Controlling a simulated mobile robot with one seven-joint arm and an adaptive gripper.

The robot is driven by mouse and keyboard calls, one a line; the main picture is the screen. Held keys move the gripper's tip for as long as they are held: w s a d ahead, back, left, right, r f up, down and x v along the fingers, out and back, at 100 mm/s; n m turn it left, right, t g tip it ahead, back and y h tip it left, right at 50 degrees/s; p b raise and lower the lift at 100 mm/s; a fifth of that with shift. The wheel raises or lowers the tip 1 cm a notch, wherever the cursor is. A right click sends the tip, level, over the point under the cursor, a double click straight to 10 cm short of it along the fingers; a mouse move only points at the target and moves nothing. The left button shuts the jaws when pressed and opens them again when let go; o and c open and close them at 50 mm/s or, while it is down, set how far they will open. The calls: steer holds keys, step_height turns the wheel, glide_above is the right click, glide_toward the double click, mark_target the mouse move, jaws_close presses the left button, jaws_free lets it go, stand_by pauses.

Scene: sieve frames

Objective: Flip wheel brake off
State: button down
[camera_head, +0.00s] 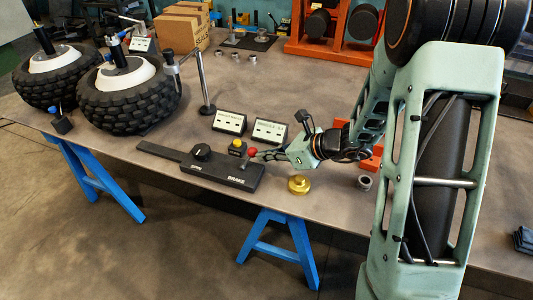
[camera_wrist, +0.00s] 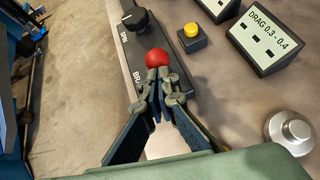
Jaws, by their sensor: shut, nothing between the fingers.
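The wheel brake is a long black box (camera_head: 215,173) marked BRAKE, lying near the table's front edge. Its lever ends in a red knob (camera_head: 253,152), which leans right in the head view. The red knob also shows in the wrist view (camera_wrist: 157,57), with the black box (camera_wrist: 118,63) beneath. My gripper (camera_head: 268,155) is shut and empty, with its fingertips at the right side of the knob in the head view. In the wrist view my gripper (camera_wrist: 158,76) overlaps the knob's near edge; I cannot tell whether they touch. The lever's shaft is hidden there.
A black dial (camera_head: 202,151) sits on the same box. A yellow button (camera_head: 238,146) stands just behind it, with two labelled white-faced boxes (camera_head: 230,121) (camera_head: 269,130) farther back. A brass weight (camera_head: 299,185) lies right of the brake. Knobby tyres (camera_head: 128,100) stand at the left.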

mark_target(250, 151)
steer(key=shift+w+a+r+p, duration=0.1)
steer(key=shift+a+r+p, duration=0.1)
steer(key=shift+r+p, duration=0.2)
steer(key=a+r+h+p, duration=0.1)
steer(key=p, duration=0.2)
steer(key=shift+w+a+r+g+h+p, duration=0.2)
steer(key=shift+g+h+p, duration=0.1)
steer(key=shift+h+p, duration=0.1)
steer(key=p, duration=0.1)
steer(key=a+h+p, duration=0.1)
steer(key=shift+w+a+r+g+p, duration=0.2)
steer(key=shift+r+g+p, duration=0.1)
steer(key=shift+r+p, duration=0.1)
steer(key=shift+w+a+h+p, duration=0.1)
steer(key=shift+a+h+p, duration=0.15)
steer(key=shift+h+p, duration=0.15)
steer(key=shift+w+a, duration=0.15)
steer(key=shift+a, duration=0.2)
steer(key=shift+w+a, duration=0.3)
steer(key=shift+a, duration=0.45)
steer(key=shift+w+a, duration=0.25)
steer(key=shift+a, duration=0.45)
steer(key=shift+w+a, duration=0.3)
steer(key=shift+a, duration=0.45)
